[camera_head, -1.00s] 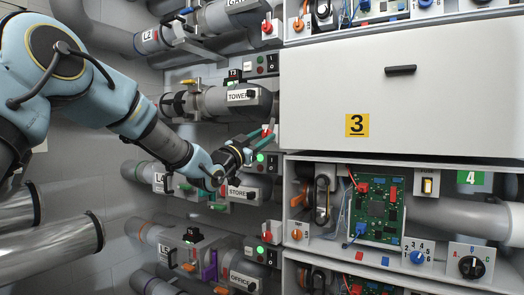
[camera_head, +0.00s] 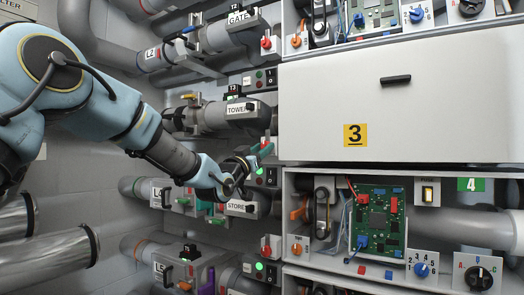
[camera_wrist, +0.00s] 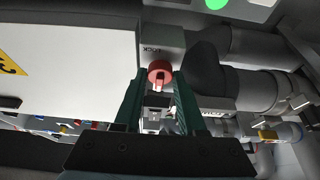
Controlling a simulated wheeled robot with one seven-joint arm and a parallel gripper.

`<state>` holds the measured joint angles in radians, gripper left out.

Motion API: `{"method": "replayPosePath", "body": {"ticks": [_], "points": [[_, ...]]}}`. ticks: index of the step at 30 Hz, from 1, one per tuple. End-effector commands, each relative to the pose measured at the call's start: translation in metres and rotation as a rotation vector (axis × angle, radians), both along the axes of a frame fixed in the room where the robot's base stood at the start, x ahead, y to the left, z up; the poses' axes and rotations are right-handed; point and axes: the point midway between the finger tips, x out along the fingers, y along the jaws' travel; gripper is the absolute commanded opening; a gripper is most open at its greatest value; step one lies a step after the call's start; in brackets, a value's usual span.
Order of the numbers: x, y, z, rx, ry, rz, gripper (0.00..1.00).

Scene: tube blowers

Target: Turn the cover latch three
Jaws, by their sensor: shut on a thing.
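The white cover (camera_head: 330,100) with a yellow "3" label is closed over its box. Its latch, a red knob with a pale handle on a small grey block marked LOCK, shows in the wrist view (camera_wrist: 159,72). My gripper (camera_head: 264,150) is at the left edge of the cover. In the wrist view, the green fingers of my gripper (camera_wrist: 160,100) stand on both sides of the latch handle, shut on it. In the head view the fingers mostly hide this latch.
An open box below holds a green circuit board (camera_head: 378,217), an orange knob (camera_head: 296,248) and a blue dial (camera_head: 421,269). Grey pipes and blowers labelled TOWER (camera_head: 240,108) and STORE (camera_head: 238,207) crowd the left, close to my forearm. A lit green button (camera_head: 259,171) sits just below my fingers.

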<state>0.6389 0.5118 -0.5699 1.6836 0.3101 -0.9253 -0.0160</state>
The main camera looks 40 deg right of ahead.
Motion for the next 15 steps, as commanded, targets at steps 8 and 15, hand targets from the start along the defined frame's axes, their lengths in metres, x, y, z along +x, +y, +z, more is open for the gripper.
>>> {"method": "replayPosePath", "body": {"ticks": [8, 15], "points": [[0.0001, -0.0002, -0.0015, 0.003, 0.001, 0.0, 0.54], [0.0, -0.0001, -0.0005, 0.001, -0.001, 0.0, 0.7]]}}
